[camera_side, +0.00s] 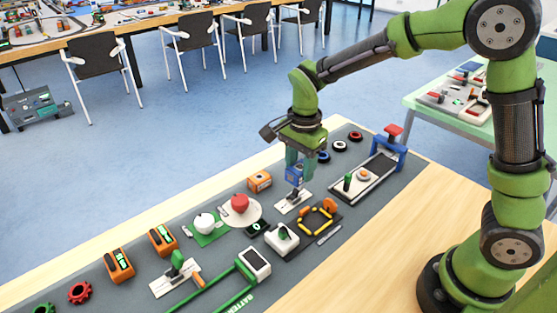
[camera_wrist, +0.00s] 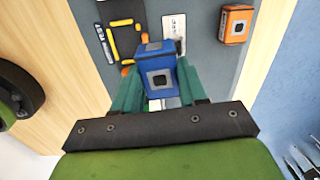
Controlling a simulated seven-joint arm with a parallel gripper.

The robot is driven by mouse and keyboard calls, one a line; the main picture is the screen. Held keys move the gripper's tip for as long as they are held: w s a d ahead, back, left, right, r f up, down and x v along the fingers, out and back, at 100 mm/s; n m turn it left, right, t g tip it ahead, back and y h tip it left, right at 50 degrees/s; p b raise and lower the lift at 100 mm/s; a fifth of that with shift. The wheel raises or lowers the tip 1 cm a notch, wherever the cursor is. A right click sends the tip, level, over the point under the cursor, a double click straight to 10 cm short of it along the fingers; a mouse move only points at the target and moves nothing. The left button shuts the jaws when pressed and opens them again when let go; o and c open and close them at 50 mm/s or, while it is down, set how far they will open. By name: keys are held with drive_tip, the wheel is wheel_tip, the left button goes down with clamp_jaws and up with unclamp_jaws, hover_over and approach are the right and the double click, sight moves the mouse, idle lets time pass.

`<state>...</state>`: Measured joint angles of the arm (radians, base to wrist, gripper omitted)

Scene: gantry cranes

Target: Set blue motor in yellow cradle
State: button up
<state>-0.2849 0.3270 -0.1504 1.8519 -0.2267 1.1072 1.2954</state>
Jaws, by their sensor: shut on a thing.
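The blue motor (camera_side: 294,176) is a small blue block with a grey square on its face. My gripper (camera_side: 299,164) is shut on it, with the green fingers on either side. In the wrist view the blue motor (camera_wrist: 157,78) sits between the fingertips (camera_wrist: 161,88). The motor appears above a white plate (camera_side: 291,204); the exact gap is hard to tell. The yellow cradle (camera_side: 301,223) is a ring of yellow bars with orange pieces on a dark base, in front and to the right of the motor. The wrist view shows the cradle (camera_wrist: 111,45) partly hidden behind the motor.
An orange block (camera_side: 260,181) stands left of the motor. A white switch block (camera_side: 282,238) sits beside the cradle. A blue gantry (camera_side: 390,150) with a tray stands at the right. Several other parts line the grey mat (camera_side: 215,262).

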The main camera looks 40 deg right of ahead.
drive_tip(key=shift+m, duration=0.4)
drive_tip(key=shift+s+f, duration=1)
drive_tip(key=shift+f, duration=0.45)
drive_tip(key=shift+s+f, duration=1)
drive_tip(key=shift+f, duration=0.4)
drive_tip(key=shift+s+f, duration=1)
drive_tip(key=shift+f, duration=0.45)
drive_tip(key=shift+f, duration=0.75)
drive_tip(key=o, duration=1)
drive_tip(key=shift+o, duration=0.4)
drive_tip(key=shift+w, duration=0.1)
wheel_tip(320, 180, up, 2)
drive_tip(key=shift+w, duration=0.15)
drive_tip(key=shift+s+r, duration=0.15)
drive_tip(key=shift+r, duration=1.15)
drive_tip(key=shift+s+r, duration=0.1)
drive_tip(key=shift+r, duration=1.15)
